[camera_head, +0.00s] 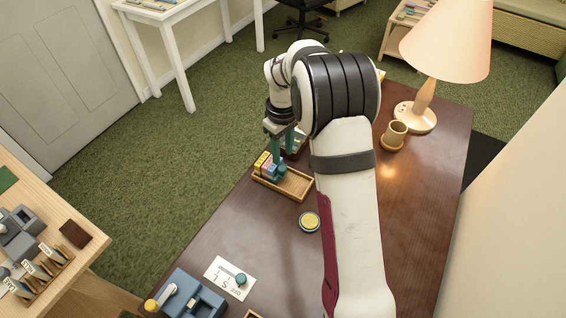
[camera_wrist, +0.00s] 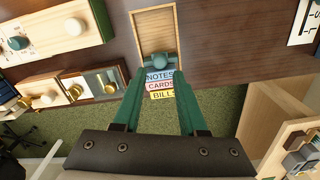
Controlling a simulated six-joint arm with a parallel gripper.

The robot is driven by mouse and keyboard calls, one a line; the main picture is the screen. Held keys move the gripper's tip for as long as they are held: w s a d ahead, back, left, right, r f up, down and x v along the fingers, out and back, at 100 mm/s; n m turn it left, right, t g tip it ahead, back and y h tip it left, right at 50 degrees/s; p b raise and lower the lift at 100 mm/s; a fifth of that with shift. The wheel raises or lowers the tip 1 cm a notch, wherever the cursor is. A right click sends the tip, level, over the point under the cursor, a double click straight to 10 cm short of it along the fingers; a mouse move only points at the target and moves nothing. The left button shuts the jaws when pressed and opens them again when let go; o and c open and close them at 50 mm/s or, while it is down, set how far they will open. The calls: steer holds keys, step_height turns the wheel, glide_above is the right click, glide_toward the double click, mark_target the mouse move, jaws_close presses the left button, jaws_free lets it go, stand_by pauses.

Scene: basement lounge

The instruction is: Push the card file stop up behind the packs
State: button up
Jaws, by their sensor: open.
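The card file is a shallow wooden tray (camera_head: 297,194) on the dark desk; it also shows in the wrist view (camera_wrist: 140,28). Three packs stand at its left end in the head view: NOTES (camera_wrist: 160,76), CARDS (camera_wrist: 161,86) and BILLS (camera_wrist: 163,95), blue, pink and yellow. The blue-green stop with a round knob (camera_wrist: 158,60) is beside the NOTES pack, on the side of the tray's empty part. I cannot tell whether they touch. My gripper (camera_wrist: 159,74) is open and empty, its green fingers on either side of the packs and close to the stop.
A round yellow-topped tin (camera_head: 309,221) stands near the tray. A mug (camera_head: 394,134) and a lamp (camera_head: 420,110) are farther back. Boxes with knobs (camera_wrist: 60,93) lie left in the wrist view. A card with a knob (camera_head: 232,277) is at the front.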

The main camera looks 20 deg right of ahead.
mark_target(283, 168)
step_height(283, 168, down, 6)
steer(key=shift+r, duration=0.25)
jaws_close()
steer(key=shift+r, duration=0.1)
stand_by(1.2)
